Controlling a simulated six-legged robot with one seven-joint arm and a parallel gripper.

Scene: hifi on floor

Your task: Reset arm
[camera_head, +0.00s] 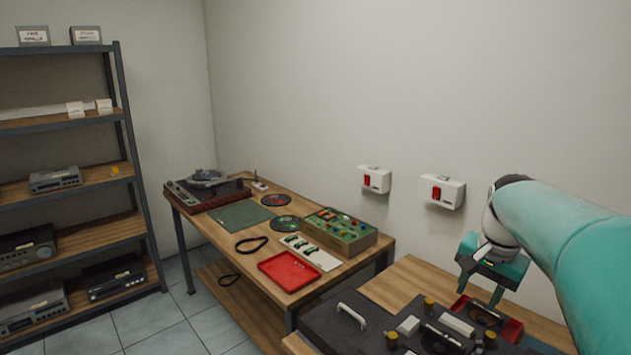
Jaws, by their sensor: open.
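My arm (575,240) reaches in from the right edge, teal with a white joint. My gripper (480,288) points down over the right-hand table, with its two fingers apart. It is above a red tray (513,330) that holds a dark round part. I see nothing between the fingers. Whether the fingertips touch anything below cannot be told from this view.
A black case (340,312) with a white handle and small parts is left of my gripper. A wooden table (220,240) holds a turntable (205,182), green mat (246,215), red tray (290,271) and circuit box (340,232). Shelves (70,125) stand left; two white boxes (441,191) hang on the wall.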

